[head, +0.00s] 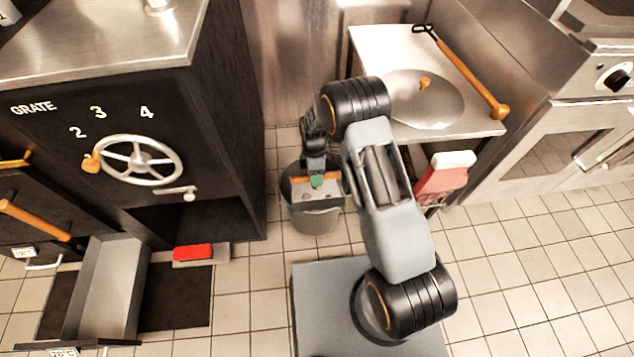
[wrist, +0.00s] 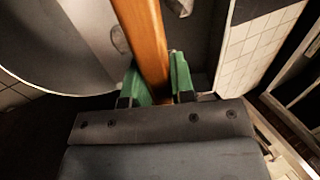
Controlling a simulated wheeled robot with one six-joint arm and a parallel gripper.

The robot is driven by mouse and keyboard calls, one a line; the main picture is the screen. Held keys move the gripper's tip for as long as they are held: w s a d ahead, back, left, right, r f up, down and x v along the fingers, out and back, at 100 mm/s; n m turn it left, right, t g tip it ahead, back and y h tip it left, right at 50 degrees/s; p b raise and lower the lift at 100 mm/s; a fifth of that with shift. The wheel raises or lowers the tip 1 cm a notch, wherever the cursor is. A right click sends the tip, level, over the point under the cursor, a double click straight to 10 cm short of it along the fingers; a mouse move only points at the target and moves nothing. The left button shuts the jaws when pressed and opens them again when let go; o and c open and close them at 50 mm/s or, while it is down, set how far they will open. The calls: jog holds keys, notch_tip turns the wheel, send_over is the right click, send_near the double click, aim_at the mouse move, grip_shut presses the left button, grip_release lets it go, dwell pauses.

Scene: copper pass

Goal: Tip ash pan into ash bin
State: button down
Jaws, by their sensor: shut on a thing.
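My gripper (head: 317,181), with green fingertips, is shut on the orange wooden handle (head: 299,179) of the ash pan. In the wrist view the handle (wrist: 148,45) runs between the two green fingers (wrist: 158,82). The grey ash pan (head: 325,194) shows just below the fingers, with small pale lumps in it, over the mouth of the bin. The ash bin (head: 315,220) is a round grey bucket on the tiled floor beside the dark stove. My arm and gripper hide part of the pan and bin rim. I cannot tell how far the pan is tilted.
The dark stove (head: 225,130) with a spoked handwheel (head: 140,160) stands left. A long grey open tray (head: 106,290) sticks out low at the left, near a red block (head: 193,252). A steel side table (head: 465,130) stands at the right, a red-and-white container (head: 445,180) below its edge. Tiled floor is clear at right.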

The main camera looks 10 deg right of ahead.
jog(key=shift+w+f+g+b, duration=0.3)
jog(key=shift+w+g+b, duration=0.45)
jog(key=shift+w+g, duration=0.2)
jog(key=shift+w+g+b, duration=0.55)
jog(key=shift+w+b, duration=0.05)
jog(key=shift+b, duration=0.1)
jog(key=shift+w+r+g, duration=0.25)
jog(key=shift+r+g, duration=0.05)
jog(key=shift+r, duration=0.1)
jog(key=shift+f+b, duration=0.25)
jog(key=shift+b, duration=0.05)
jog(key=shift+r, duration=0.2)
